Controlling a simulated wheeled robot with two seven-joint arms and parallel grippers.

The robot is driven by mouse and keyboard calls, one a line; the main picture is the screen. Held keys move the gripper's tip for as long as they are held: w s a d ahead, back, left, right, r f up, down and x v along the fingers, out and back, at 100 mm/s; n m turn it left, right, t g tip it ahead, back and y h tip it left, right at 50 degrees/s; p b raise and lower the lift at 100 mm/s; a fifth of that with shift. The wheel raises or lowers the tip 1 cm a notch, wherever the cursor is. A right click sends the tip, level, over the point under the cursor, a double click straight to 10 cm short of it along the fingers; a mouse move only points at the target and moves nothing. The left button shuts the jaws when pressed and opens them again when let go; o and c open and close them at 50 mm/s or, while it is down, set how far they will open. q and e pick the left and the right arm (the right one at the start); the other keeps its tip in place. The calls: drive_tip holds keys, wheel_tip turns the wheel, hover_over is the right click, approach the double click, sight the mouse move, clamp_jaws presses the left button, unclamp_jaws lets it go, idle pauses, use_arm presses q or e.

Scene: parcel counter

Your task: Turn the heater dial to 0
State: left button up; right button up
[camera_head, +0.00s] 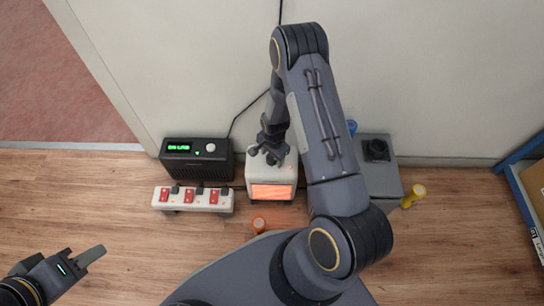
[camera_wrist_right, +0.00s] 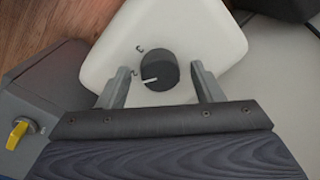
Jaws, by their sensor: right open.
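The heater (camera_head: 286,172) is a white box on the floor against the wall, with a glowing orange front panel. Its dial (camera_wrist_right: 158,72) is a round black knob on the top face, with a white pointer line toward the left in the right wrist view. Small marks print beside it; I cannot read them surely. My right gripper (camera_head: 268,155) is open above the heater, its fingers on either side of the dial; I cannot tell whether they touch it. In the head view the gripper hides the dial. My left gripper (camera_head: 88,257) is low at the left, away from the heater.
A black box with a green display (camera_head: 197,158) and a white power strip with red switches (camera_head: 193,200) stand left of the heater. A grey box (camera_head: 382,181) stands right, near a yellow object (camera_head: 414,195). A blue shelf (camera_head: 524,190) is far right.

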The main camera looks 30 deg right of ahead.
drive_tip(key=c, duration=1)
drive_tip(key=shift+o, duration=0.2)
